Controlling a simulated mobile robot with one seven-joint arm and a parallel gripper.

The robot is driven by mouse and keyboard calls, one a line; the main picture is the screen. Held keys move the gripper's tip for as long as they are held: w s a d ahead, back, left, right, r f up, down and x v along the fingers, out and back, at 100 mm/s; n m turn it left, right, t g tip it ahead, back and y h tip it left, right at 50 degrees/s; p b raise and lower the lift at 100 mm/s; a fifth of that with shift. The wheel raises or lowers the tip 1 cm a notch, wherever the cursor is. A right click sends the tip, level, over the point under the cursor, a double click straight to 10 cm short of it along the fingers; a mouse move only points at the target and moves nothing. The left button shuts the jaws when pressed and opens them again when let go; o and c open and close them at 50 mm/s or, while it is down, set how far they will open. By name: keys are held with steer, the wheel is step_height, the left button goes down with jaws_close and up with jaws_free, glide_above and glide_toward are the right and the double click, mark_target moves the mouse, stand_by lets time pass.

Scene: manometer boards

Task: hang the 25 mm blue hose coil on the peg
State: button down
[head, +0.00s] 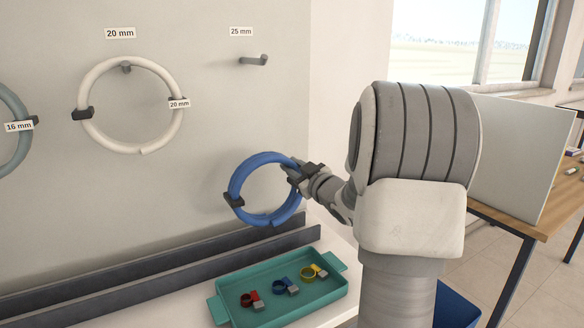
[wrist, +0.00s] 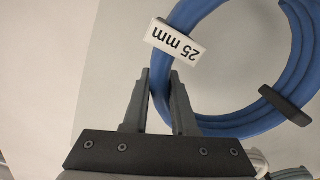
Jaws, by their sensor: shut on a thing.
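The blue hose coil (head: 236,181) hangs in the air in front of the wall board, with a dark clip at its lower left. My gripper (head: 295,176) is shut on its right side. In the wrist view the coil (wrist: 290,45) carries a "25 mm" tag, and my gripper's fingers (wrist: 163,102) close around the tube beside that tag. The peg (head: 254,61) sticks out of the board under a "25 mm" label (head: 241,31). The peg is bare, and the coil is below it and apart from it.
A white coil (head: 103,66) hangs on the 20 mm peg, with a grey coil (head: 16,108) at the left edge. A teal tray (head: 225,310) with small clamps stands below on the white ledge. Dark rails (head: 160,268) run along the board's foot.

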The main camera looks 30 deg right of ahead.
steer(key=s, duration=1.3)
steer(key=shift+s+a, duration=0.4)
steer(key=shift+r, duration=0.1)
stand_by(0.4)
